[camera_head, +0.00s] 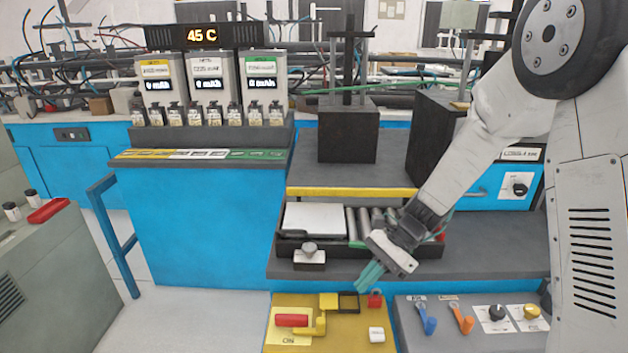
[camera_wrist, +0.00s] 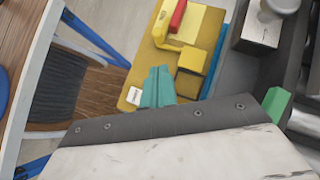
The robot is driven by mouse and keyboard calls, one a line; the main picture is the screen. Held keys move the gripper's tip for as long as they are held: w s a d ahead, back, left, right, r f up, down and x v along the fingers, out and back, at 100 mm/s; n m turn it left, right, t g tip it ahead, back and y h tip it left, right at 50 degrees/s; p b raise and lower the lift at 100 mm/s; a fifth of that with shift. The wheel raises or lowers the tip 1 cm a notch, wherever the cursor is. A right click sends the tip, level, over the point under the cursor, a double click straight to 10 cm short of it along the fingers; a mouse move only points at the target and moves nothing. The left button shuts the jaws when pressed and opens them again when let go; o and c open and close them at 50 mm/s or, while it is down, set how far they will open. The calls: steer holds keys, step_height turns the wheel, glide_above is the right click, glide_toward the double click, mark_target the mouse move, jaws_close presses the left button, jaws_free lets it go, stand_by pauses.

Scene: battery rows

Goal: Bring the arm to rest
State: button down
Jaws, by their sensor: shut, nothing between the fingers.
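My gripper (camera_head: 369,277) hangs at the end of my arm, in the right half of the head view, over the front edge of the grey bench. Its teal fingers point down and to the left, close together with nothing between them. In the wrist view the teal fingers (camera_wrist: 157,88) show shut in front of the yellow panel. The gripper is above the yellow panel (camera_head: 345,335) and appears apart from it. My forearm reaches down from the upper right, in front of the tray's right part.
The yellow panel carries a red-handled lever (camera_head: 292,320) and a red button (camera_head: 375,299). A grey panel (camera_head: 440,340) with knobs stands right of it. A dark tray (camera_head: 290,250) sits behind my gripper. Battery chargers (camera_head: 207,77) stand at the left; floor is free at lower left.

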steer(key=s+d+r+n+t+h, duration=0.2)
steer(key=s+d+r+n+h, duration=0.2)
steer(key=s+r, duration=0.6)
steer(key=s+d+r+n+t+h, duration=0.2)
steer(key=s+d+r+n+h, duration=0.2)
steer(key=s, duration=1)
steer(key=d+r+n, duration=0.3)
steer(key=r+n, duration=0.2)
steer(key=shift+s+d+r+t+h, duration=0.15)
steer(key=shift+d+r+t+h, duration=0.15)
steer(key=shift+d+r+t, duration=0.1)
